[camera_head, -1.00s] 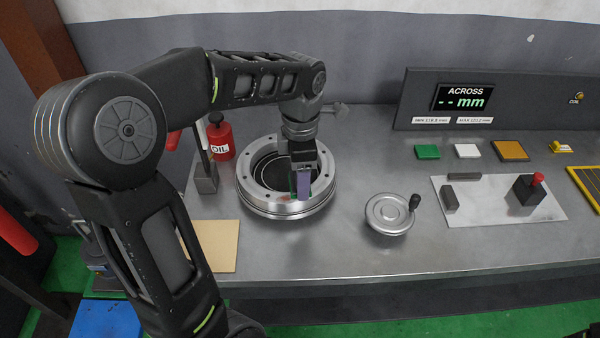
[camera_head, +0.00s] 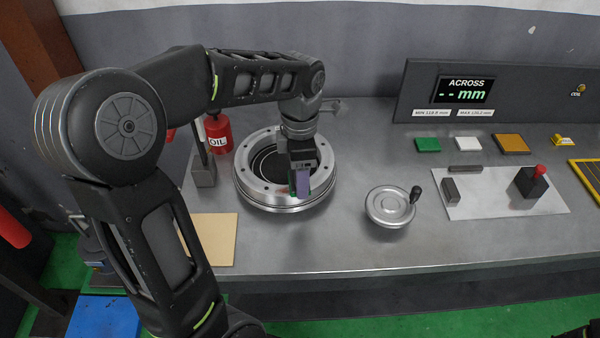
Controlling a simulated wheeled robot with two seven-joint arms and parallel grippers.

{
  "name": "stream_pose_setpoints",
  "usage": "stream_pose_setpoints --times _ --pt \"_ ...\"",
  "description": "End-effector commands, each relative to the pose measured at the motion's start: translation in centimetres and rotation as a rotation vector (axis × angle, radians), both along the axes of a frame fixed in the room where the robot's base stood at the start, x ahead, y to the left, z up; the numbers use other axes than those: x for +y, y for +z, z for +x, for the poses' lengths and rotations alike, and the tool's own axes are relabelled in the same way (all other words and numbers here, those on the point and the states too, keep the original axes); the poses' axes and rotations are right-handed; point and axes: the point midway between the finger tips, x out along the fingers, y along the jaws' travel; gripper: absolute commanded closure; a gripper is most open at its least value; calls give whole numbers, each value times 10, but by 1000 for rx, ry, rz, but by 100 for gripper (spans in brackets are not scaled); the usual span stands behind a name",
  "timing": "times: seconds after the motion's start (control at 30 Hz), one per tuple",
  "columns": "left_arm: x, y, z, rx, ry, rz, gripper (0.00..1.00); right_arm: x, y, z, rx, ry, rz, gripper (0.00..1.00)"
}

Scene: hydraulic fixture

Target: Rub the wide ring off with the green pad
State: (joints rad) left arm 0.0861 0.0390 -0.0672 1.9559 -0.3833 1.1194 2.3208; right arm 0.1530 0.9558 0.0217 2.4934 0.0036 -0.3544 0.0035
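The wide ring (camera_head: 252,188) is a silver metal flange with bolt holes and a dark centre, lying on the bench left of the middle. My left gripper (camera_head: 300,184) points down over the right side of the ring's opening. A purple block shows between or at its fingers, with a thin green edge at its left; whether the fingers are closed on it is too small to tell. My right gripper is not in view.
The readout (camera_head: 465,91) shows dashes. A tan sheet (camera_head: 214,240) lies front left.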

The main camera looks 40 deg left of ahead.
Motion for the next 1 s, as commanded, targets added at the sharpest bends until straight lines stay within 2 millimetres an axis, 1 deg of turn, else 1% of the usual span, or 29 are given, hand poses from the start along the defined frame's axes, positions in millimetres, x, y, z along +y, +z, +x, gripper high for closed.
stream_pose_setpoints --times 1.0 --pt "0 -20 0 0 0 0 82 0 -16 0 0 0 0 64"
